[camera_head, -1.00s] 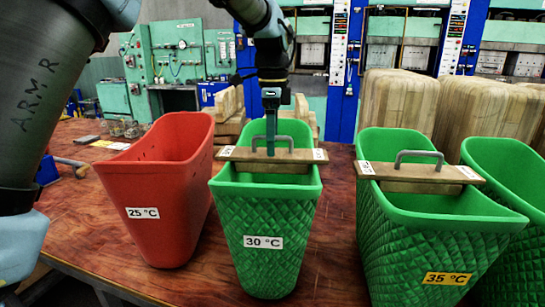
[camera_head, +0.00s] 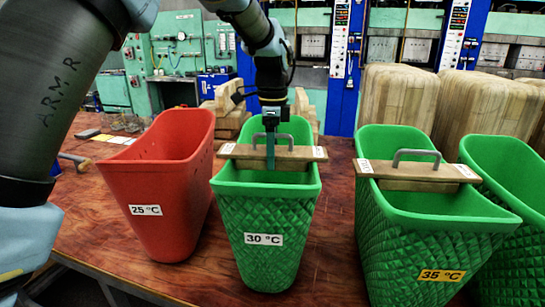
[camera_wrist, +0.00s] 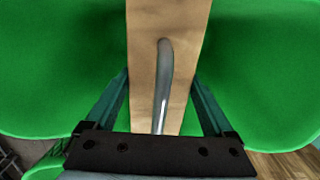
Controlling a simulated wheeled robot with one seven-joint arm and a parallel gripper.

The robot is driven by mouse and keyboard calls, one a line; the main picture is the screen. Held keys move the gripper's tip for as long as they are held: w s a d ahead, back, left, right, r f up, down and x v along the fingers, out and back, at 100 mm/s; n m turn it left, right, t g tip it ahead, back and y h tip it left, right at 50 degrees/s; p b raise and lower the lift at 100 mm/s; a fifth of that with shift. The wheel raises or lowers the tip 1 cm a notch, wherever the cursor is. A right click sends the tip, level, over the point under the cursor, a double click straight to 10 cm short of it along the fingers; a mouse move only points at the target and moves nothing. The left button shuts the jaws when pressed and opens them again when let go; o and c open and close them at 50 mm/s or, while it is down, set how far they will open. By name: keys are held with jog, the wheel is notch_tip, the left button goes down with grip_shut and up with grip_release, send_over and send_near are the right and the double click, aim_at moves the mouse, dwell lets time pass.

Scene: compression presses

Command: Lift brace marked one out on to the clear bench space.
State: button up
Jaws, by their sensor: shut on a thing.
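A wooden brace (camera_head: 300,153) with a grey arched handle (camera_head: 290,138) lies across the top of the green bin labelled 30 °C (camera_head: 266,203). Small white labels are on the brace's ends, too small to read. My gripper (camera_head: 270,160) comes down from above; its fingers are shut on the brace's board, one on each long side, with the handle between them. The wrist view shows the board (camera_wrist: 143,55) and the handle (camera_wrist: 163,85) between the fingers. A second brace (camera_head: 425,172) with a like handle lies across the green bin labelled 35 °C (camera_head: 375,225).
A red bin labelled 25 °C (camera_head: 150,180) stands left of the middle bin. Another green bin (camera_head: 510,170) is at the far right. Wooden blocks (camera_head: 400,100) stand behind. Bare bench (camera_head: 335,240) shows between the bins, and a wood-handled tool lies at left.

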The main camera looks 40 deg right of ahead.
grip_shut()
jog(key=shift+r, duration=0.2)
